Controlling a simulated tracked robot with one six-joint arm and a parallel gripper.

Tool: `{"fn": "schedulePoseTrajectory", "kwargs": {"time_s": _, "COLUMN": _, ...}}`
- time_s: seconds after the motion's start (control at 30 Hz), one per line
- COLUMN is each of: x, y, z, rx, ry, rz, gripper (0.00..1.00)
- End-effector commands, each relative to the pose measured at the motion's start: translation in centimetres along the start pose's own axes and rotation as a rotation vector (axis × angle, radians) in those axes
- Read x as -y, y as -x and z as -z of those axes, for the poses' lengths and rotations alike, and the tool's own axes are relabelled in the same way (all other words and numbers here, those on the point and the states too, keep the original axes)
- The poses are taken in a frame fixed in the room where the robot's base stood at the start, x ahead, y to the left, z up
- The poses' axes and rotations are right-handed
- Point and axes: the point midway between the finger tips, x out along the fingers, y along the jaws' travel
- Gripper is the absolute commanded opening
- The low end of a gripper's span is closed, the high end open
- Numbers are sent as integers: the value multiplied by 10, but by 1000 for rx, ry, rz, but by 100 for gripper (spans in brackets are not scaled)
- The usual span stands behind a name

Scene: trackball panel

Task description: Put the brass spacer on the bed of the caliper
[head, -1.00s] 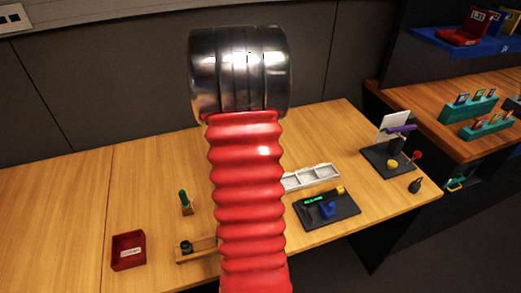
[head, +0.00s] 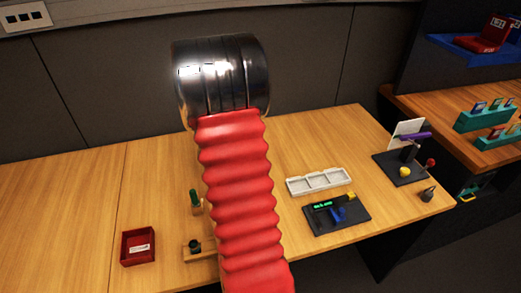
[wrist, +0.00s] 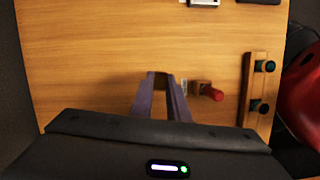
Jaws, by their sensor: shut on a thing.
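The caliper is a dark base (head: 360,222) with a lit green readout, a blue part and a yellow end, on the right part of the wooden table in the head view. My gripper (wrist: 161,78) shows in the wrist view as two purple fingers, shut on a small dark brownish thing at the fingertips. It looks like the brass spacer (wrist: 161,82), mostly hidden by the fingers. It is held over bare wood, apart from the caliper. In the head view my red-sleeved arm hides the gripper and spacer.
A white three-compartment tray (head: 318,181) lies behind the caliper. A wooden rack (head: 198,250) and a green-handled piece (head: 195,201) stand near my arm. A red box (head: 138,246) is at left. A dark stand (head: 401,167) is at right. The table's left part is clear.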

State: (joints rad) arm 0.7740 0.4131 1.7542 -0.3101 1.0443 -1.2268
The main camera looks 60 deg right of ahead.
Motion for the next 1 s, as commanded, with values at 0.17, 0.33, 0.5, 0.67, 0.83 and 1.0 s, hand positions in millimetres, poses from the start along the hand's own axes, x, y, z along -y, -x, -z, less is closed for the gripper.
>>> {"fn": "schedulePoseTrajectory", "kwargs": {"time_s": 0.17, "x": 8, "y": 16, "z": 72, "rx": 0, "ry": -82, "rz": 24, "gripper": 0}}
{"fn": "schedulePoseTrajectory", "kwargs": {"time_s": 0.33, "x": 25, "y": 31, "z": 137, "rx": 0, "ry": -171, "rz": 48, "gripper": 0}}
{"fn": "schedulePoseTrajectory", "kwargs": {"time_s": 0.5, "x": 52, "y": 46, "z": 202, "rx": 0, "ry": -261, "rz": 74, "gripper": 0}}
{"fn": "schedulePoseTrajectory", "kwargs": {"time_s": 0.67, "x": 85, "y": 60, "z": 261, "rx": 0, "ry": -345, "rz": 97, "gripper": 0}}
{"fn": "schedulePoseTrajectory", "kwargs": {"time_s": 0.83, "x": 130, "y": 74, "z": 320, "rx": 0, "ry": -435, "rz": 122, "gripper": 0}}
{"fn": "schedulePoseTrajectory", "kwargs": {"time_s": 1.0, "x": 180, "y": 86, "z": 370, "rx": 0, "ry": -519, "rz": 145, "gripper": 0}}
